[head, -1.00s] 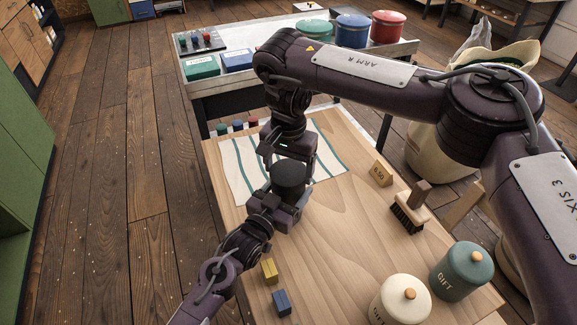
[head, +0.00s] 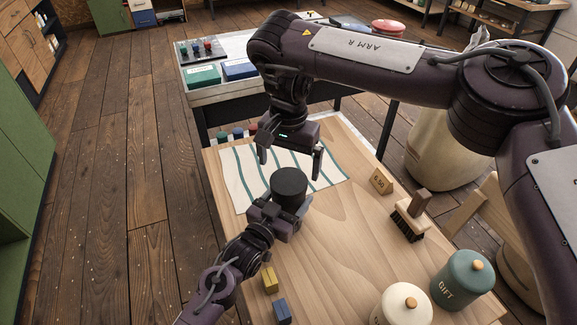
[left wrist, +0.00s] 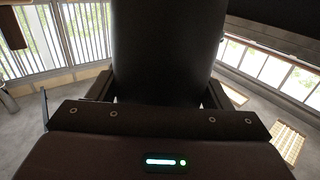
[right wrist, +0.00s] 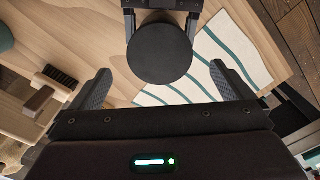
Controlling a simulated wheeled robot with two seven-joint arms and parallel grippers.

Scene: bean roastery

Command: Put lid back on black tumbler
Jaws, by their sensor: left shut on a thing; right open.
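The black tumbler (head: 289,187) stands upright in my left gripper (head: 281,206), near the front edge of the striped cloth. A flat, round black lid (right wrist: 160,53) covers its top and looks level in the right wrist view. The left wrist view shows the tumbler's dark wall (left wrist: 168,50) between the left fingers. Its base is hidden, so I cannot tell whether it touches the table. My right gripper (head: 290,158) hangs just above and behind the tumbler, fingers spread wide and empty, apart from the lid.
The striped cloth (head: 238,170) lies on the wooden table. A price block (head: 381,181), brush (head: 408,226), teal canister (head: 461,282) and cream canister (head: 400,308) stand to the right. Yellow (head: 269,279) and blue (head: 282,311) blocks sit in front. The table's middle is clear.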

